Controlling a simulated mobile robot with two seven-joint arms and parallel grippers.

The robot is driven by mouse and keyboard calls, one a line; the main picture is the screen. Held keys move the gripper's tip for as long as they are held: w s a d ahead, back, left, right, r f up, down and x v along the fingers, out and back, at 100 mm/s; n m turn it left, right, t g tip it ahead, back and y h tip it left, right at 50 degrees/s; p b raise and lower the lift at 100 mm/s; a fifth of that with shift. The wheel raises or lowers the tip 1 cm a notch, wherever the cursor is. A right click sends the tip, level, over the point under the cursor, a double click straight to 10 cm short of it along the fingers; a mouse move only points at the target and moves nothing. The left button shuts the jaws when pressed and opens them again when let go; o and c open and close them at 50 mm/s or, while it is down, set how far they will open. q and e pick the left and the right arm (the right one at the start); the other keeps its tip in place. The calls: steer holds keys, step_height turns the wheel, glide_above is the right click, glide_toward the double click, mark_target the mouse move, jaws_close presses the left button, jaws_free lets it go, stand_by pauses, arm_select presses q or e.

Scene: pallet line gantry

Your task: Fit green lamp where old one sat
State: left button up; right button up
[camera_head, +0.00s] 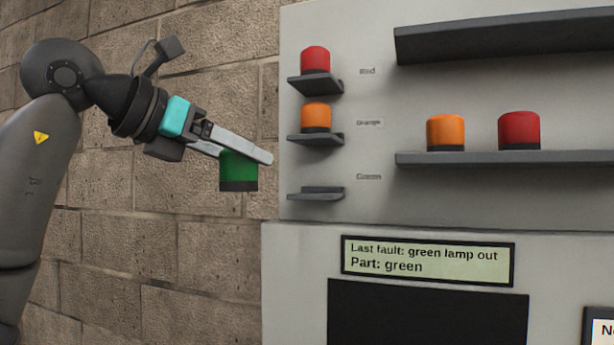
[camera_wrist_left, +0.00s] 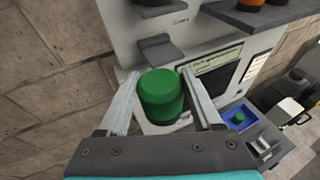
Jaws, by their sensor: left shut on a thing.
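My left gripper (camera_head: 254,155) is shut on a green lamp (camera_head: 239,171) with a dark base, held upright in front of the brick wall, left of the panel. In the left wrist view the green lamp (camera_wrist_left: 161,97) sits between the two fingers. The small shelf labelled Green (camera_head: 316,194) is empty and lies to the right of the held lamp and slightly lower. The empty shelf also shows in the left wrist view (camera_wrist_left: 160,52), beyond the lamp. My right gripper is in neither view.
A red lamp (camera_head: 315,60) and an orange lamp (camera_head: 316,117) stand on the small shelves above. Spare orange (camera_head: 445,131) and red (camera_head: 519,130) lamps stand on a long shelf. A display (camera_head: 428,262) reads "Part: green". A blue tray (camera_wrist_left: 222,127) holds a green object (camera_wrist_left: 238,118).

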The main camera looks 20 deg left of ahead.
arm_select(q)
steer(key=w+d, duration=0.1)
steer(key=w, duration=0.2)
steer(key=w+d+p, duration=0.1)
steer(key=w+d, duration=0.1)
steer(key=w, duration=0.2)
steer(key=w+d+p, duration=0.1)
steer(key=w+d, duration=0.1)
steer(key=w, duration=0.1)
steer(key=shift+w+d, duration=0.1)
steer(key=shift+w, duration=0.2)
steer(key=w, duration=0.1)
steer(key=w+d+p, duration=0.1)
steer(key=w+p, duration=0.1)
steer(key=shift+w+d+r, duration=0.15)
steer(key=shift+w+d, duration=0.15)
steer(key=shift+w+d+f, duration=0.1)
steer(key=shift+w+f, duration=0.1)
steer(key=shift+f, duration=0.25)
steer(key=shift+s, duration=0.15)
steer(key=shift+f, duration=0.1)
steer(key=o, duration=1.4)
